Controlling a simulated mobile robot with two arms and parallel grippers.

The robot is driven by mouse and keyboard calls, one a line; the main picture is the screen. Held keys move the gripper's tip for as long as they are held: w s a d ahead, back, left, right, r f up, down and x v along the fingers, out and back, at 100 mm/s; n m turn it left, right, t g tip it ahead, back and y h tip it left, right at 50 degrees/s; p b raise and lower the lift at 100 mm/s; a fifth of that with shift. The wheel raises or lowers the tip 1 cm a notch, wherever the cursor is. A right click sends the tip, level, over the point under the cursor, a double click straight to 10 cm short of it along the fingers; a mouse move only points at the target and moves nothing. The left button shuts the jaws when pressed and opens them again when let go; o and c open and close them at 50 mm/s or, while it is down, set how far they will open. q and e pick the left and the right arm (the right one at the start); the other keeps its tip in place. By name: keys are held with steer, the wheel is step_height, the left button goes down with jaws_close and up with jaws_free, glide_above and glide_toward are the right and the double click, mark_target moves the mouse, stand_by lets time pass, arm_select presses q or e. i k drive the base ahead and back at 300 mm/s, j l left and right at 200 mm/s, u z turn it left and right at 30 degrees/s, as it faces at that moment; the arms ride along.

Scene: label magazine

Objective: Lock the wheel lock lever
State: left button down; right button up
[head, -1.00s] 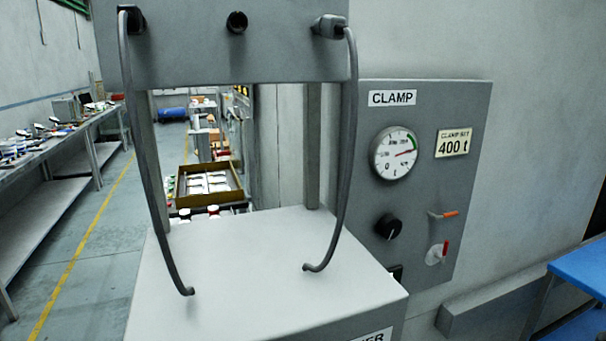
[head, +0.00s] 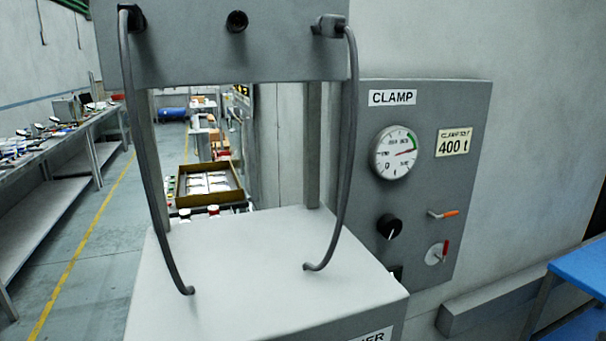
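A grey panel labelled CLAMP (head: 472,115) is on the right in the head view. Low on it is a small lever with an orange handle (head: 449,213), lying nearly level. Below that is a lever with a red handle (head: 445,248) on a pale round disc, standing nearly upright. A black knob (head: 389,227) is to their left. None of these carries a readable wheel lock label, so I cannot tell which is the wheel lock lever. Neither of my grippers is in view.
A round gauge (head: 396,152) and a "400 t" label (head: 454,142) are on the panel. A grey machine (head: 260,262) with hanging cables (head: 349,150) stands in front. A blue table (head: 582,277) is at right. The floor (head: 110,240) at left is clear.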

mark_target(453, 213)
steer(key=i+l+z, duration=0.1)
steer(key=i+l, duration=0.2)
steer(key=l, duration=0.2)
steer(key=i+l+z, duration=0.1)
steer(key=i+l, duration=0.2)
steer(key=l, duration=0.15)
steer(key=i+l+z, duration=0.15)
steer(key=i+l, duration=0.15)
steer(key=l, duration=0.15)
steer(key=k, duration=0.15)
